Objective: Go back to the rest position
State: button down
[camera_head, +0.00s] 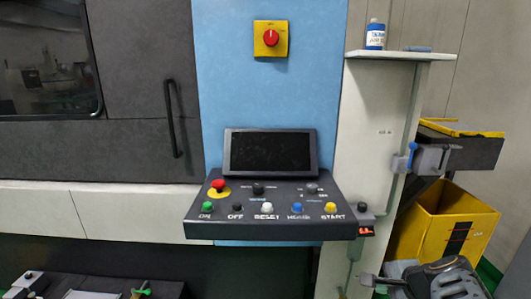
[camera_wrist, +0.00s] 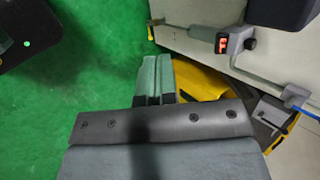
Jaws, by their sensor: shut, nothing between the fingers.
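My gripper (camera_head: 368,280) shows at the bottom right of the head view, low in front of the yellow bin and below the control panel. The grey arm links behind it are partly cut off by the lower edge. In the wrist view the two grey fingers of my gripper (camera_wrist: 155,77) lie side by side, shut, with nothing between them. They point over the green floor (camera_wrist: 85,75), close beside the yellow bin in the picture.
The control panel (camera_head: 262,228) with several coloured buttons juts out left of the gripper. A small device with a red display (camera_head: 366,231) hangs on the pale post (camera_head: 375,120).

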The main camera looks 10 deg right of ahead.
jog(key=s+a+r+n+g+p, duration=0.1)
jog(key=a+n+g+p, duration=0.1)
jog(key=a+n, duration=0.5)
jog(key=s+a+r+n+g+h+p, duration=0.1)
jog(key=a+n+g+p, duration=0.1)
jog(key=a+n, duration=0.6)
jog(key=n, duration=0.3)
jog(key=shift+s+a+h, duration=0.25)
jog(key=shift+h, duration=0.05)
jog(key=c, duration=1.8)
grip_release()
